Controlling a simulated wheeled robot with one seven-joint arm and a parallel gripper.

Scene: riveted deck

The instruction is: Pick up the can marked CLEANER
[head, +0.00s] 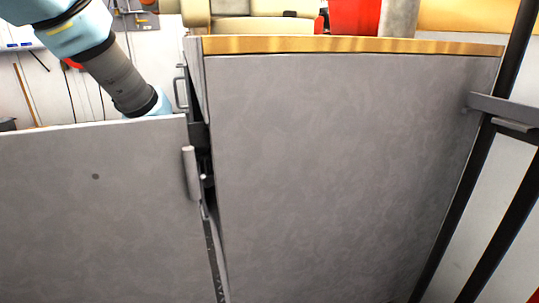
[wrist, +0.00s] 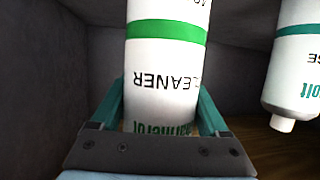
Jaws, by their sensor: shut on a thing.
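The can marked CLEANER (wrist: 165,70) is white with a green band, and its lettering appears upside down in the wrist view. My gripper (wrist: 163,110) is shut on this can, with one teal finger on each side of it. The can's top and bottom ends are not clearly visible. In the head view the can and my gripper are hidden behind a grey cabinet door (head: 95,215); only part of my arm shows above it.
A second white can or bottle (wrist: 298,75) with a teal band stands close on the right in the wrist view. Dark walls (wrist: 50,60) enclose the space. In the head view a large grey cabinet panel (head: 340,170) has a wooden top (head: 350,45) bearing a red container (head: 353,16).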

